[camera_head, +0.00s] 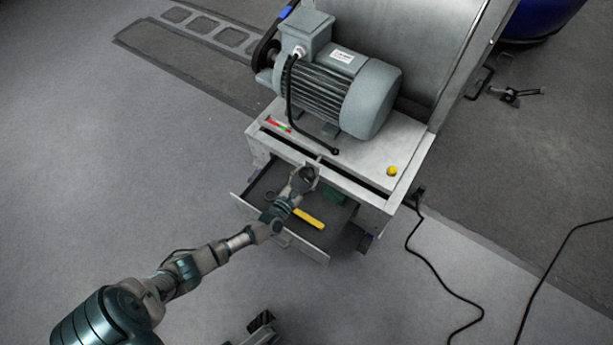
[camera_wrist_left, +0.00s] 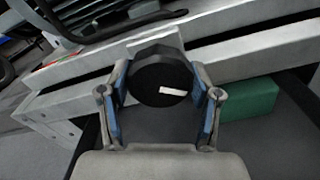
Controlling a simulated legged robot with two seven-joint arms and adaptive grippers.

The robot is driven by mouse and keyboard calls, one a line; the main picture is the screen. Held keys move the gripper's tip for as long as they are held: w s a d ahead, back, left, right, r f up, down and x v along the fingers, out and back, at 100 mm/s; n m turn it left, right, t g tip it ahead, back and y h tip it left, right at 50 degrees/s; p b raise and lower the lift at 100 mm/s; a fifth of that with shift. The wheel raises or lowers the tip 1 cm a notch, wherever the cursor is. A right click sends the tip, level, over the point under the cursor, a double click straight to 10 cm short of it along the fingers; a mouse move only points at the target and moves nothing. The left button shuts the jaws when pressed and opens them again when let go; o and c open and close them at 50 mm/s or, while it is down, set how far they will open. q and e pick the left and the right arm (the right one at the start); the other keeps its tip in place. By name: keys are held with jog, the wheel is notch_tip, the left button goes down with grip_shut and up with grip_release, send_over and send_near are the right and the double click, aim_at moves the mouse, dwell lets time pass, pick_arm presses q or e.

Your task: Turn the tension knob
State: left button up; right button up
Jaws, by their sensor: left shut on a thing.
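The tension knob (camera_wrist_left: 155,84) is round and black with a white mark on its face. In the left wrist view it sits between the fingers of my left gripper (camera_wrist_left: 160,100), whose blue-padded fingers press on its two sides. In the head view my left gripper (camera_head: 305,177) reaches the front edge of the machine's bench, above an open drawer. The knob is mostly hidden by the gripper there. A dark piece at the bottom edge of the head view may be part of my right gripper; its jaws cannot be made out.
A grey motor (camera_head: 335,85) stands on the pale bench. The open drawer (camera_head: 318,250) holds a yellow-handled tool (camera_head: 309,218) and a green box (camera_head: 335,193). A yellow button (camera_head: 392,171) is at the bench's right. Black cables (camera_head: 440,280) lie on the floor to the right.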

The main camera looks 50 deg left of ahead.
pick_arm(q)
jog(key=shift+s+f, duration=0.1)
jog(key=shift+f, duration=0.15)
